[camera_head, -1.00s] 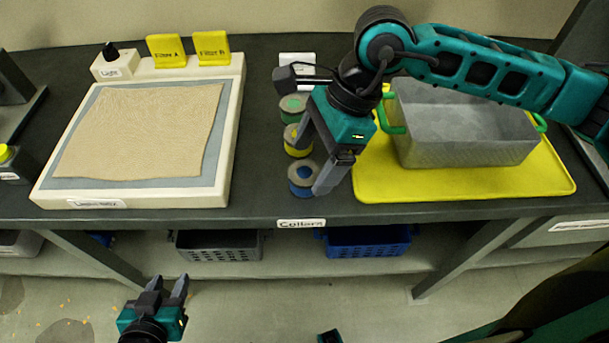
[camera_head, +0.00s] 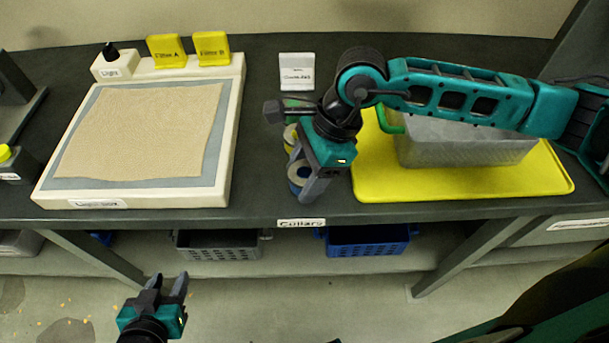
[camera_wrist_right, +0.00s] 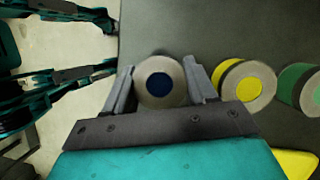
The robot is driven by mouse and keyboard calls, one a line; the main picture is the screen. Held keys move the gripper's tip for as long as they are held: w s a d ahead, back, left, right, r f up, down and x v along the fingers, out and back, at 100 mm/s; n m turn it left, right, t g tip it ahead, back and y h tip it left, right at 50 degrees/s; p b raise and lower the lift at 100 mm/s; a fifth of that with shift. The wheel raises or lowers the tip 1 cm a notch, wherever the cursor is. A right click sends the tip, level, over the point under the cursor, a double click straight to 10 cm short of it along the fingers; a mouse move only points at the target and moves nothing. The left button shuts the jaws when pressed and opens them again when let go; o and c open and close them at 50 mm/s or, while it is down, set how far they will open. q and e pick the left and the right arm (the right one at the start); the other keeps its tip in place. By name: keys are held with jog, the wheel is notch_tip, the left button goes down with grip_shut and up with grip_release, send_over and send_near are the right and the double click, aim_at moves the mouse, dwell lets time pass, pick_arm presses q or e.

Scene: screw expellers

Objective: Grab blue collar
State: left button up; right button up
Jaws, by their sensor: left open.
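The blue collar (camera_head: 295,172), a pale ring with a blue centre, stands near the table's front edge above the "Collars" label. In the right wrist view, the blue collar (camera_wrist_right: 159,82) sits between the fingers of my right gripper (camera_wrist_right: 159,72). The fingers lie close along both its sides; whether they press on it cannot be told. In the head view, my right gripper (camera_head: 303,180) is down at the blue collar and partly hides it. My left gripper (camera_head: 168,286) is open and empty, low in front of the table.
A yellow collar (camera_wrist_right: 247,83) and a green collar (camera_wrist_right: 303,88) stand in line beside the blue one. A grey metal bin (camera_head: 460,150) stands on a yellow mat (camera_head: 480,185) to the right. A light box (camera_head: 215,175) lies to the left.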

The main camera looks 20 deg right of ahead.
jog(key=c, duration=0.6)
jog(key=shift+r, duration=0.2)
